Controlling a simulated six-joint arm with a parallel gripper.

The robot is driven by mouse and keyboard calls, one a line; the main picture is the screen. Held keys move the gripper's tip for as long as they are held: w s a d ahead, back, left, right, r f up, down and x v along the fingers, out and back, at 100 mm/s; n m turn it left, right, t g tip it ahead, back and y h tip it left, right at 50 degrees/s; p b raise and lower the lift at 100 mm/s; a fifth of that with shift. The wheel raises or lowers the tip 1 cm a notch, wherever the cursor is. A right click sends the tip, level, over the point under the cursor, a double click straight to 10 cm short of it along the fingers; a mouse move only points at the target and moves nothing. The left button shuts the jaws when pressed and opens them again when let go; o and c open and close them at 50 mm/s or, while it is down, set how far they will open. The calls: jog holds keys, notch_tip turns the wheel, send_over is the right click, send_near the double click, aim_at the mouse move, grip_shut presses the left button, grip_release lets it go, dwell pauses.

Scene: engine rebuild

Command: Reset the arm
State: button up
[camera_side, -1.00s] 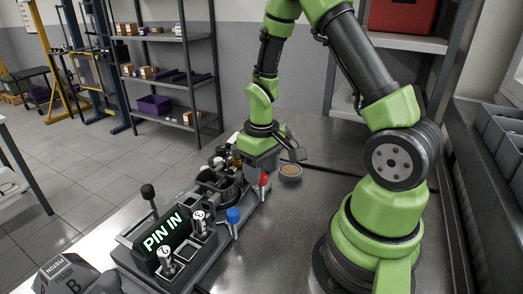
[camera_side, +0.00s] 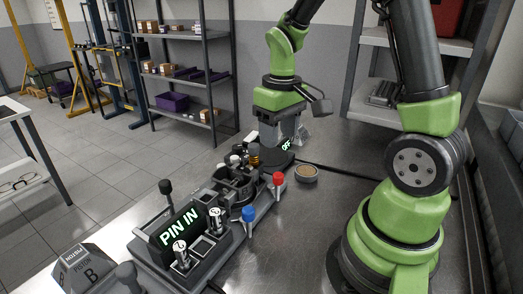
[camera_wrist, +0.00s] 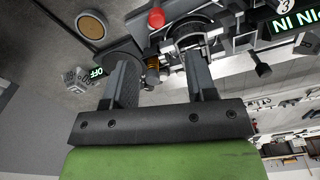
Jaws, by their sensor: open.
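My gripper (camera_side: 279,132) is in the side view above the far end of the bench fixture. In the wrist view its two fingers (camera_wrist: 163,85) stand well apart with nothing held between them. A dark round device with a lit "OFF" label (camera_side: 286,145) is just behind and below the fingers. The same label shows beside the left finger in the wrist view (camera_wrist: 96,72). The fixture (camera_side: 205,245) carries a lit "PIN IN" sign (camera_side: 178,229), with numbered metal pieces (camera_side: 181,254) in front of it.
A red knob (camera_side: 278,179) and a blue knob (camera_side: 249,213) stand along the fixture's right side. A small round dish (camera_side: 306,173) sits right of the fixture. A dark block marked "PISTON B" (camera_side: 88,270) is at the near left.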

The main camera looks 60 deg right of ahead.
jog(key=s+a+r+m+t+y, duration=0.1)
jog(key=s+a+r+t+y, duration=0.1)
jog(key=s+a+r+t, duration=0.5)
jog(key=s+a+r, duration=0.2)
jog(key=a+r, duration=0.2)
jog(key=r, duration=0.2)
jog(key=shift+s+a, duration=0.2)
jog(key=shift+s, duration=0.15)
